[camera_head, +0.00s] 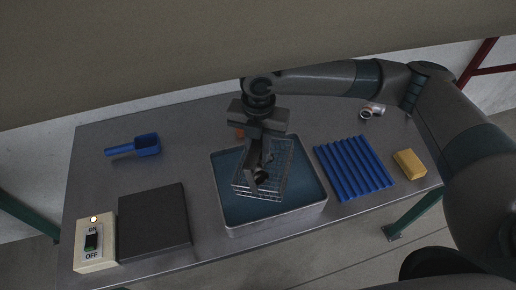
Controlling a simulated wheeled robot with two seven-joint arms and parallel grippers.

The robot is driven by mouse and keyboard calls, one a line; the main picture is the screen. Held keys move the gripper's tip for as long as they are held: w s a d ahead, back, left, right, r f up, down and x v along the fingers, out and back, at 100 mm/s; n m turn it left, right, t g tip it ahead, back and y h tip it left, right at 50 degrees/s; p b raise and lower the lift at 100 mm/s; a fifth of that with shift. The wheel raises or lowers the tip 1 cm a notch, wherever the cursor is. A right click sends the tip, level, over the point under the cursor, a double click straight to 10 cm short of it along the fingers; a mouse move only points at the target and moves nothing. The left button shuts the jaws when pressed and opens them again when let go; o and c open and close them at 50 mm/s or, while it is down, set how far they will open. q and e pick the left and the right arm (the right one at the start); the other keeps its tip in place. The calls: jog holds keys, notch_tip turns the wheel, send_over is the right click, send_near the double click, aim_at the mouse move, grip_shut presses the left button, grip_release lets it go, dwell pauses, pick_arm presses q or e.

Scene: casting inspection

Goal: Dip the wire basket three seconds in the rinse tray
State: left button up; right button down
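The wire basket (277,161) is a thin silver mesh box inside the outline of the rinse tray (276,219), a grey rectangular tray with a dark blue inside. My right gripper (257,182) points down over the middle of the basket and appears shut on it. The gripper hides the grip point and part of the basket. A small dark brown round thing (262,177) shows by the fingertips. I cannot tell how deep the basket sits in the tray. My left gripper is not in view.
A blue ribbed rack (353,167) and a yellow sponge (409,163) lie right of the tray. Metal fittings (371,111) lie behind them. A black pad (154,222), a switch box (94,243) marked ON and OFF, and a blue scoop (146,145) are on the left.

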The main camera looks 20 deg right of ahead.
jog(key=shift+f+b, duration=1.1)
jog(key=shift+f, duration=0.2)
jog(key=shift+f+b, duration=1.3)
jog(key=shift+f, duration=2.35)
jog(key=shift+s+d+f, duration=0.1)
jog(key=shift+s+f, duration=0.2)
jog(key=shift+f, duration=0.3)
jog(key=shift+w, duration=0.2)
jog(key=shift+w+a, duration=0.1)
jog(key=shift+a, duration=0.1)
jog(key=shift+d+r, duration=0.1)
notch_tip(320, 180, up, 12)
jog(key=p, duration=1.1)
dwell(0.3)
